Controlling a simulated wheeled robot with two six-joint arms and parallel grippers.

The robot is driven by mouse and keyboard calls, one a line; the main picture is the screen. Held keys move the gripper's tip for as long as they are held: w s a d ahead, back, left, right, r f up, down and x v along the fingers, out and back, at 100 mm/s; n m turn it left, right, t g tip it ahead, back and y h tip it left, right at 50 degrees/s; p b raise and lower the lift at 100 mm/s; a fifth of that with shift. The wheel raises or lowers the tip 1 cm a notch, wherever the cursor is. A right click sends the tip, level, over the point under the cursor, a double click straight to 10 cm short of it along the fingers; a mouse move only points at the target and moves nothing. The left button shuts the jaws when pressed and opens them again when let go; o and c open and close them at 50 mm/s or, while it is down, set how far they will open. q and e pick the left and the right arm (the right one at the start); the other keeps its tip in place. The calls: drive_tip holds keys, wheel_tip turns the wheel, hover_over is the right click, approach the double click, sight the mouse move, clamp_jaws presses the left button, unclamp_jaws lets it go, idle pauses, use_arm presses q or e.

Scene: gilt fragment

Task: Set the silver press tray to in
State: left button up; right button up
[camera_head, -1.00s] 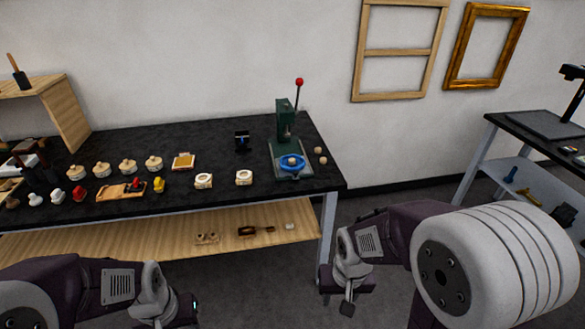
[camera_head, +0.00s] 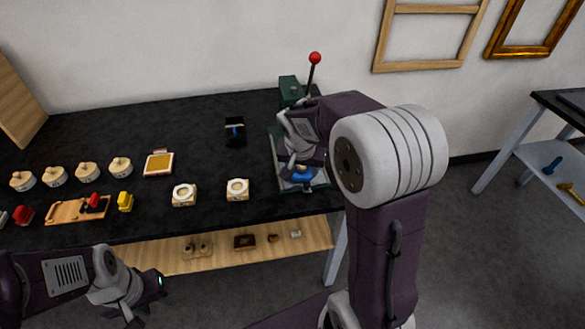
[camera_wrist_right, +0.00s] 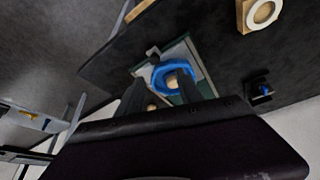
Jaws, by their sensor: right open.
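The green press (camera_head: 289,90) stands at the back right of the black bench, with a red-knobbed lever (camera_head: 315,59). Its silver tray (camera_head: 319,180) lies low at its front and carries a blue ring (camera_head: 303,175) around a pale round piece. My right gripper (camera_head: 300,163) is above the tray and hides much of the press. In the right wrist view its open fingers (camera_wrist_right: 173,90) straddle the line of sight to the blue ring, and the silver tray (camera_wrist_right: 183,53) shows with a dark knob (camera_wrist_right: 153,52) at its edge. Contact cannot be told. My left gripper (camera_head: 148,287) hangs before the bench.
Two cream blocks with round recesses (camera_head: 237,189) sit left of the press. A small black stand (camera_head: 235,131) is behind them. Round pots, stamps and a wooden board (camera_head: 78,209) are further left. A lower wooden shelf (camera_head: 220,250) holds small pieces.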

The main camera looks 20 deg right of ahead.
sight(307, 184)
drive_tip(key=x, duration=0.2)
drive_tip(key=s+x, duration=0.1)
drive_tip(key=x, duration=0.4)
drive_tip(key=shift+s+d+f+b, duration=0.1)
drive_tip(key=shift+f+b, duration=0.2)
drive_tip(key=shift+f, duration=0.1)
use_arm(q)
drive_tip(key=shift+s+a+f, duration=0.1)
drive_tip(key=shift+s+f, duration=0.2)
drive_tip(key=shift+s, duration=0.55)
use_arm(e)
drive_tip(key=shift+d+f, duration=0.1)
drive_tip(key=shift+f, duration=0.3)
use_arm(q)
drive_tip(key=shift+w, duration=0.1)
use_arm(e)
drive_tip(key=shift+c, duration=1.2)
clamp_jaws()
